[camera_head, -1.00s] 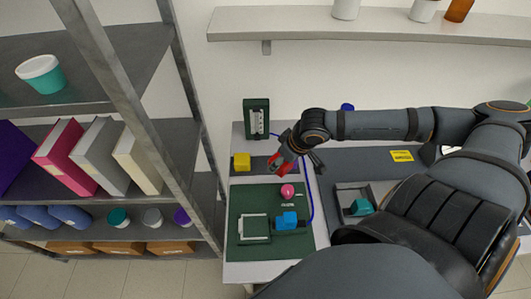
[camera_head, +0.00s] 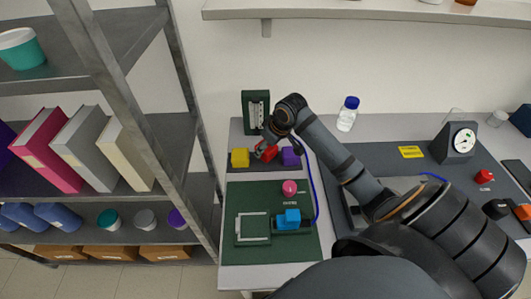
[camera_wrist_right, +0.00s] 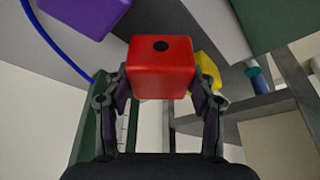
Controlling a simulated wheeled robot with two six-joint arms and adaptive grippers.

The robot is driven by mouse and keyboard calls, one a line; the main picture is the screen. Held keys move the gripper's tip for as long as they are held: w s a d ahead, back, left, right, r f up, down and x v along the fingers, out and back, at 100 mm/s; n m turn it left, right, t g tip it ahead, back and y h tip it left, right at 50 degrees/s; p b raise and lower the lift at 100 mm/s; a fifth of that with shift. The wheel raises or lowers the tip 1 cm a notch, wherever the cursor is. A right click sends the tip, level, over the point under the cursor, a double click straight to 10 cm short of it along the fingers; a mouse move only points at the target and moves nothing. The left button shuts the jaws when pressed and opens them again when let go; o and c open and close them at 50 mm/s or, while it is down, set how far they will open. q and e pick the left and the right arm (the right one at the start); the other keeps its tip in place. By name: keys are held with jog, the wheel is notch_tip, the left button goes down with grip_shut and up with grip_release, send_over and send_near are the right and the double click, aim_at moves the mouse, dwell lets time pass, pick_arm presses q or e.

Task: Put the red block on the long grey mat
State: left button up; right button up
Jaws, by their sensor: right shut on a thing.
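The red block (camera_head: 269,153) is held in my right gripper (camera_head: 266,149), over the long grey mat (camera_head: 265,169). A yellow block (camera_head: 240,157) is to its left on the mat and a purple block (camera_head: 290,156) is to its right. In the right wrist view the red block (camera_wrist_right: 160,68) sits between both fingers, with a dark round spot on its face. The purple block (camera_wrist_right: 82,14) and yellow block (camera_wrist_right: 208,68) show to either side. I cannot tell whether the red block touches the mat. My left gripper is out of view.
A dark green stand (camera_head: 256,110) is behind the mat. In front is a green board (camera_head: 232,196) with a pink knob (camera_head: 289,188) and blue piece (camera_head: 291,216). A blue cable (camera_head: 312,185) runs nearby. Metal shelving (camera_head: 187,110) stands left; a blue-capped bottle (camera_head: 347,115) stands right.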

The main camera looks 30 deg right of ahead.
jog(key=shift+w+f, duration=0.15)
jog(key=shift+f, duration=0.1)
jog(key=shift+f+p, duration=0.55)
jog(key=shift+f, duration=1.05)
jog(key=shift+f, duration=0.1)
jog(key=o, duration=1.3)
jog(key=v, duration=1.2)
